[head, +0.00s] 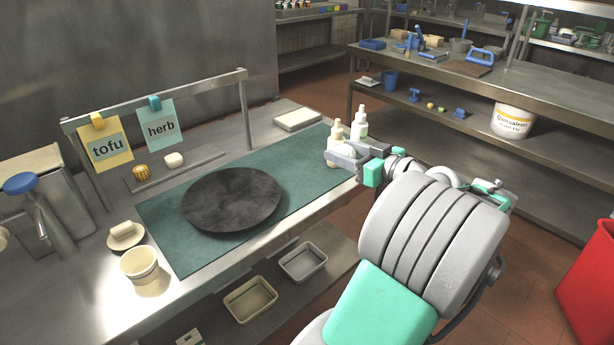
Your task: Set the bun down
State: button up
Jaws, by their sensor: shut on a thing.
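A pale flat tray (297,119) lies at the back. A cream cup (140,264), a small saucer (124,240) and the tofu (107,147) and herb (160,127) cards are at left. Metal pans (303,262) sit below.

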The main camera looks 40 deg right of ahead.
dwell(0.4)
jog(key=w+f+b, duration=0.2)
jog(key=b, duration=0.1)
jog(key=shift+w+b, duration=0.1)
jog(key=shift+b, duration=0.3)
jog(key=w+f+p, duration=0.1)
jog(key=w+f, duration=0.1)
jog(key=w, duration=0.5)
send_over(306, 176)
jog(key=f, duration=0.5)
jog(key=shift+s+f, duration=0.2)
jog(key=shift+s, duration=0.1)
jog(key=f, duration=0.1)
jog(key=f+b, duration=0.1)
jog(key=f, duration=0.1)
jog(key=shift+w, duration=0.3)
jog(key=shift+f+b, duration=0.35)
jog(key=shift+b, duration=0.1)
jog(key=o, duration=1.3)
jog(key=shift+o, duration=0.2)
jog(key=shift+r, duration=0.15)
